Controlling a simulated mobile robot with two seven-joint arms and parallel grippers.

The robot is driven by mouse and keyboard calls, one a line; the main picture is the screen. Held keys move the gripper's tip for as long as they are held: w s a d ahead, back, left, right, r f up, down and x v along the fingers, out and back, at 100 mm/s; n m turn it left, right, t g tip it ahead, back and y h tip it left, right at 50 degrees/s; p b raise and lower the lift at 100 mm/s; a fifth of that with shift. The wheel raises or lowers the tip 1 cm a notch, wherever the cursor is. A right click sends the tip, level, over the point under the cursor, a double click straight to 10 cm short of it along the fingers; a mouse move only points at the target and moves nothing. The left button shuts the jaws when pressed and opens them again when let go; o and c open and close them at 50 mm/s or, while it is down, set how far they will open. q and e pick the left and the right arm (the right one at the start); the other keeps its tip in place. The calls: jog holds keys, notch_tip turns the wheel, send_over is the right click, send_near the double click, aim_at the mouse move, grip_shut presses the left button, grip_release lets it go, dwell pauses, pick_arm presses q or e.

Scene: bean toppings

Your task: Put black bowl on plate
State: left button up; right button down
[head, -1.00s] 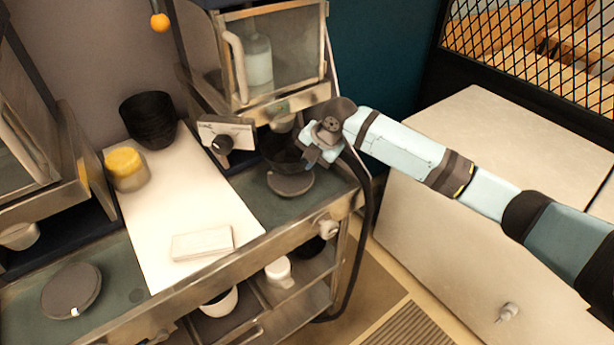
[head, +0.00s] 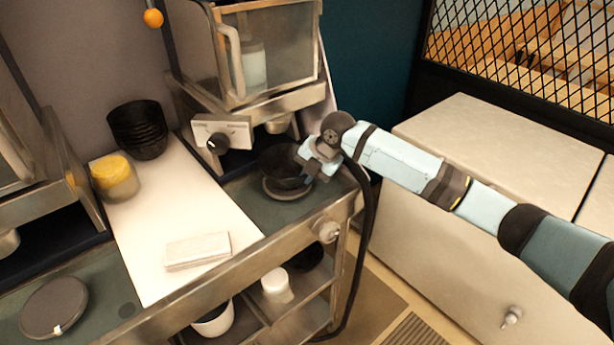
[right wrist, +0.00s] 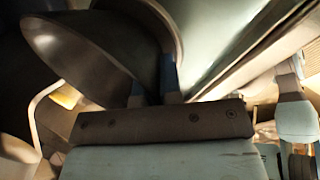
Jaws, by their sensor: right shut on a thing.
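A black bowl (head: 282,168) is at the right end of the counter, directly over a dark grey round plate (head: 287,191). The bowl looks upright and very low over the plate; I cannot tell whether they touch. My right gripper (head: 306,168) is shut on the bowl's right rim. In the right wrist view the bowl (right wrist: 85,55) fills the upper left, with its rim between the fingers. A second dark round plate (head: 53,308) lies on the left part of the counter. My left gripper is not in view.
A stack of black bowls (head: 138,130) stands at the back of the white board (head: 165,215), beside a yellow-topped jar (head: 112,178). A pale block (head: 198,251) lies at the board's front. A glass-fronted dispenser (head: 265,55) with a knob stands close behind the held bowl.

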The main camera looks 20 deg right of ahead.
jog(key=c, duration=1.7)
grip_release()
jog(key=o, duration=0.4)
jog(key=shift+a, duration=0.15)
jog(key=shift+f, duration=0.1)
jog(key=v, duration=1.2)
jog(key=shift+r+b, duration=0.2)
jog(key=shift+b, duration=0.1)
